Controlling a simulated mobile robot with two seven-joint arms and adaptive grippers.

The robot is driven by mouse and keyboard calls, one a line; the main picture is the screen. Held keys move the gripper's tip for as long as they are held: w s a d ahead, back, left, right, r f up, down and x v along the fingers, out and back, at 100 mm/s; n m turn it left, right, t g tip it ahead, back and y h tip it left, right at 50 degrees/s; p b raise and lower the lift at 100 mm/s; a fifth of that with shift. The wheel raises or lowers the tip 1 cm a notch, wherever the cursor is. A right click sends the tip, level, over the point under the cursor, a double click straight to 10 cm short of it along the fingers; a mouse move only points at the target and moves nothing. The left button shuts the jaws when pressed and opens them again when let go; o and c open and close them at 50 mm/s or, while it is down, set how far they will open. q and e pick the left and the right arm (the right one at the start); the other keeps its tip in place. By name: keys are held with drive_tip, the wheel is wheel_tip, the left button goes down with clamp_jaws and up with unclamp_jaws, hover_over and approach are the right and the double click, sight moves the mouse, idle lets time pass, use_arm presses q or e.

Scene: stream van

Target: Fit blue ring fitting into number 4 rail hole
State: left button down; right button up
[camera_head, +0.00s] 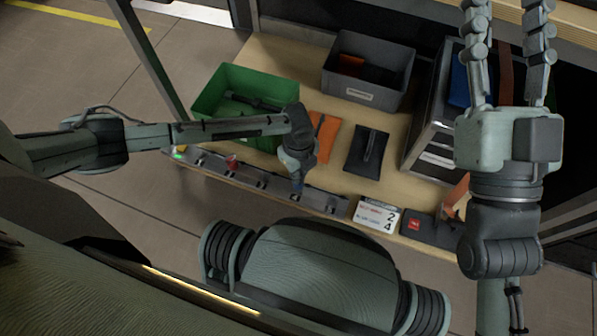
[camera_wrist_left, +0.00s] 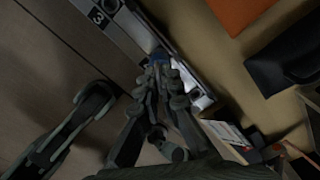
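The blue ring fitting (camera_wrist_left: 160,56) is at my left fingertips in the left wrist view, mostly hidden by them; a bit of blue shows in the head view (camera_head: 298,185). My left gripper (camera_head: 297,190) points down over the grey rail (camera_head: 328,203), toward its right part, and appears shut on the fitting. The rail also shows in the left wrist view (camera_wrist_left: 128,38), with a number 3 label (camera_wrist_left: 98,16) to the left of the fingertips. Whether the fitting touches the rail or a hole is hidden. My right gripper (camera_head: 507,15) is raised, open and empty.
A red fitting (camera_head: 232,162) stands on the rail further left. A green bin (camera_head: 207,95), grey bin (camera_head: 363,95), orange piece (camera_head: 326,130) and black piece (camera_head: 368,152) lie behind. A number card (camera_head: 377,214) is right of the rail.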

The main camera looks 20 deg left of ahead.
use_arm(q)
drive_tip(key=shift+f+b, duration=0.65)
drive_tip(key=shift+f, duration=0.75)
idle(0.4)
drive_tip(key=c, duration=1.6)
unclamp_jaws()
drive_tip(key=shift+c, duration=0.2)
drive_tip(key=shift+r, duration=0.1)
wheel_tip(320, 180, up, 12)
drive_tip(key=shift+f, duration=0.1)
drive_tip(key=shift+s, duration=0.1)
